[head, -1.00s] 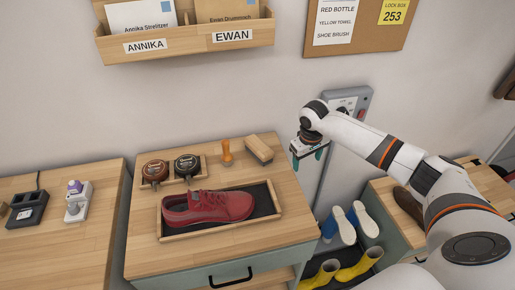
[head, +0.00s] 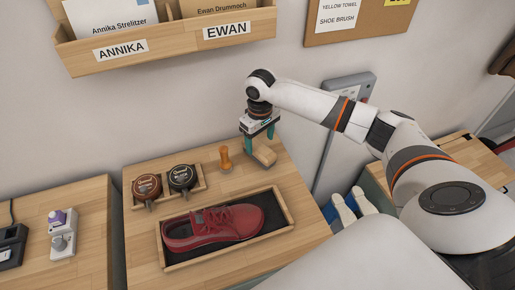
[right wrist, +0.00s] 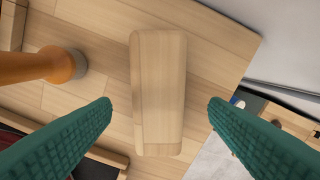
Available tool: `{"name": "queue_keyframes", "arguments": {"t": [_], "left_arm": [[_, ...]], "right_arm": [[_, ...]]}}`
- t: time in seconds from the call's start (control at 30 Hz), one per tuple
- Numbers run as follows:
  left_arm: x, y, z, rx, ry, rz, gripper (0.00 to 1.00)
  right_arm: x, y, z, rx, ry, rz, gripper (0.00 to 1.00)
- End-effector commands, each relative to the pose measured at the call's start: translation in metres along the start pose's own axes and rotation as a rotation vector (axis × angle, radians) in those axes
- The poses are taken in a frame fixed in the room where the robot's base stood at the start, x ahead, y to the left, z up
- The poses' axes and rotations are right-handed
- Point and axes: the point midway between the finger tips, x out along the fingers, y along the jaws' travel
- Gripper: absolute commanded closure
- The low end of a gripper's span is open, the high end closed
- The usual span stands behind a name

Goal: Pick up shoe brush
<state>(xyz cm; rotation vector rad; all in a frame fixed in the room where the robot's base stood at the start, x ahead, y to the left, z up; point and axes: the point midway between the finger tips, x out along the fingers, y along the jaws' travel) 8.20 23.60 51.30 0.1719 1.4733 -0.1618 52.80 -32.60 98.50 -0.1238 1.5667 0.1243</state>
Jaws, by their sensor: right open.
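The shoe brush, a block with a pale wooden back (head: 264,155), lies on the wooden cabinet top near its back right corner. In the right wrist view the brush (right wrist: 158,92) lies between my two green fingers, with free room on both sides. My right gripper (head: 258,133) is open and empty, pointing down just above the brush and partly covering it in the head view. I cannot tell its exact height above the brush. My left gripper is in neither view.
An orange wooden-handled tool (head: 225,157) stands close left of the brush. It also shows in the wrist view (right wrist: 50,66). Two polish tins (head: 182,178) sit in a small holder. A red shoe (head: 213,227) lies in a tray (head: 287,207) in front. The wall is close behind.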

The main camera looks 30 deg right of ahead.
Motion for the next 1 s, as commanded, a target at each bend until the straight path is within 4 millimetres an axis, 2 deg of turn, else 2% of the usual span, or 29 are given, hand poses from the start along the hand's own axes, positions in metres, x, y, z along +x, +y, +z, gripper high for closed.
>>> {"name": "queue_keyframes", "arguments": {"t": [0.13,0.3,0.6,0.9,1.0], "left_arm": [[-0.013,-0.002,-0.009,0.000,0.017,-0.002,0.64],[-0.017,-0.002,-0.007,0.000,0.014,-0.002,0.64],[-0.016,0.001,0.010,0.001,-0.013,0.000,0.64],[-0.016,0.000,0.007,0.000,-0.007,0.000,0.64],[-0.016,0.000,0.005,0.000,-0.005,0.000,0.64]], "right_arm": [[0.019,0.002,-0.001,0.001,0.004,0.001,0.31],[0.042,0.002,0.000,0.001,0.002,-0.001,0.31],[0.048,0.002,0.000,0.000,-0.001,-0.001,0.33],[0.048,0.002,0.000,0.000,-0.001,-0.001,0.81],[0.047,0.002,0.000,0.000,-0.001,-0.001,0.85]]}}
